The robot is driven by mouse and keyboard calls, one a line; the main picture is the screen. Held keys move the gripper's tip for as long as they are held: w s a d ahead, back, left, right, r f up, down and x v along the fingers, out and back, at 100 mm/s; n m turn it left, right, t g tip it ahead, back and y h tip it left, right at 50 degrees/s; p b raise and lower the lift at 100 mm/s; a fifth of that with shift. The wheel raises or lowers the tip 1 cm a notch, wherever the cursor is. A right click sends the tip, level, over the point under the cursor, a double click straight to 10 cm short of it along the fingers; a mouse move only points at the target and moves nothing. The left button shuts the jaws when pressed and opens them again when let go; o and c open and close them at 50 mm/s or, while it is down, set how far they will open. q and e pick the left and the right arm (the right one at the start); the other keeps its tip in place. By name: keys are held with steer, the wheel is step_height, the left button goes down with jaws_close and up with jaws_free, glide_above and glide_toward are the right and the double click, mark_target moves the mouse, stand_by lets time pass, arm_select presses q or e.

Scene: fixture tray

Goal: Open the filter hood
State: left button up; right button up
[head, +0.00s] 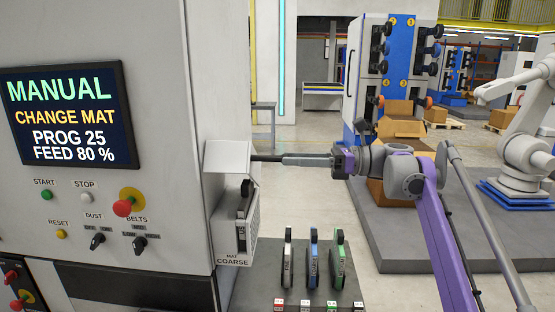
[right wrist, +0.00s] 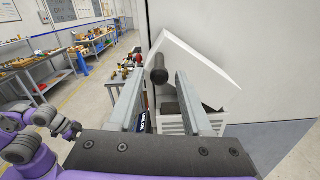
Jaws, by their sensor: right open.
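The white filter hood (head: 228,156) is on the right side of the machine, above a vented box (head: 238,222) labelled MAT COARSE. It is tilted, with a dark opening and a black part beneath it. In the right wrist view the hood (right wrist: 196,62) slants above the box (right wrist: 205,125). A dark round handle (head: 266,157) sticks out from the hood; its end (right wrist: 159,70) shows in the wrist view. My right gripper (head: 287,159) is open and level with the handle. Its fingers (right wrist: 160,76) lie either side of the handle's end; contact is not clear.
The control panel (head: 66,112) with buttons and knobs is left of the hood. Below right, a grey stand (head: 270,265) holds several upright coloured pads. A white robot arm (head: 525,140) and open cardboard boxes (head: 402,130) stand farther back. Workbenches (right wrist: 40,75) line the left wall.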

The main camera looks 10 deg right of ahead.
steer(key=d, duration=0.2)
steer(key=s+d, duration=0.1)
steer(key=d, duration=0.2)
steer(key=shift+s+d, duration=0.1)
steer(key=shift+d, duration=0.25)
